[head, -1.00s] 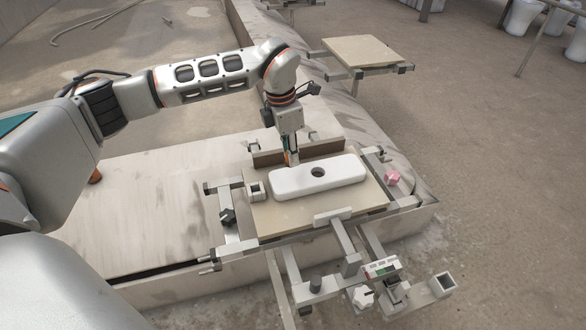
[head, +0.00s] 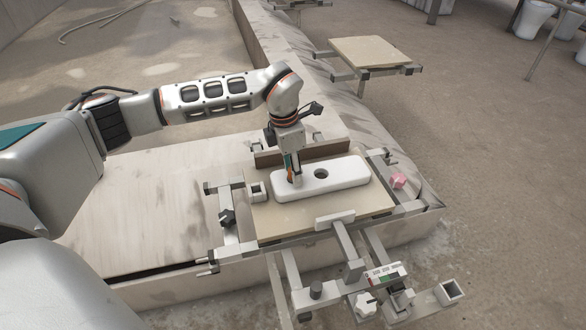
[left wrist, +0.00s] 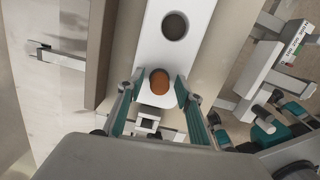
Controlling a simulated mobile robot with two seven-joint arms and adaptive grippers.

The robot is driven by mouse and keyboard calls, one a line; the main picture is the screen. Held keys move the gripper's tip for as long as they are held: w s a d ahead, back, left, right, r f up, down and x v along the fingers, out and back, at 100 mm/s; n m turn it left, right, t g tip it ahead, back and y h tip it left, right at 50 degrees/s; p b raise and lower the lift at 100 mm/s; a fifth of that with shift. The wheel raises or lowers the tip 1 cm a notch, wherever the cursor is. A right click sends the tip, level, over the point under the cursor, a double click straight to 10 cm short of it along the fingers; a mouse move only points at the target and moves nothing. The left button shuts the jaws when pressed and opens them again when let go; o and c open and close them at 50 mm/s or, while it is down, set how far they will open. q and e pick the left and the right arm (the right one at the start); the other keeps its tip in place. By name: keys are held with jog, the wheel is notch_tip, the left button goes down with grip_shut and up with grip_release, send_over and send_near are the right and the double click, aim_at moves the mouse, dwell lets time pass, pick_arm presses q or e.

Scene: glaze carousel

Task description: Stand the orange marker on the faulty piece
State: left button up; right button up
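The white piece (head: 343,175) is a long rounded block with one round hole (head: 320,174). It lies on the beige board (head: 290,223). In the left wrist view the white piece (left wrist: 196,12) also shows its hole (left wrist: 174,27). The orange marker (left wrist: 160,77) shows from above, over the piece's near end, between the fingers. My left gripper (head: 294,180) points down over the left end of the piece. Its teal fingers (left wrist: 160,92) are spread, with a visible gap on each side of the marker. Whether the marker's foot touches the piece cannot be seen. My right gripper is not in view.
A brown strip (head: 330,149) stands behind the piece. Metal rails and clamps surround the board, with a pink knob (head: 399,180) at its right and a small digital gauge (head: 384,273) in front. Another beige board (head: 372,52) stands empty at the back right.

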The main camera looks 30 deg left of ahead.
aim_at(289, 169)
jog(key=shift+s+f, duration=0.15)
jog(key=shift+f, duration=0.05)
pick_arm(q)
notch_tip(289, 169, up, 4)
jog(key=shift+a+r+p, duration=0.1)
jog(key=shift+r+p, duration=0.05)
jog(key=shift+p, duration=0.5)
notch_tip(289, 169, up, 8)
jog(key=s+p, duration=0.1)
jog(key=p, duration=0.1)
jog(key=shift+a+p, duration=0.3)
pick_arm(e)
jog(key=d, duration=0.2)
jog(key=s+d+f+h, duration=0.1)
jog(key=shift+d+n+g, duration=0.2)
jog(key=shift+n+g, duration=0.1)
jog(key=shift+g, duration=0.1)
pick_arm(q)
jog(key=shift+s, duration=0.1)
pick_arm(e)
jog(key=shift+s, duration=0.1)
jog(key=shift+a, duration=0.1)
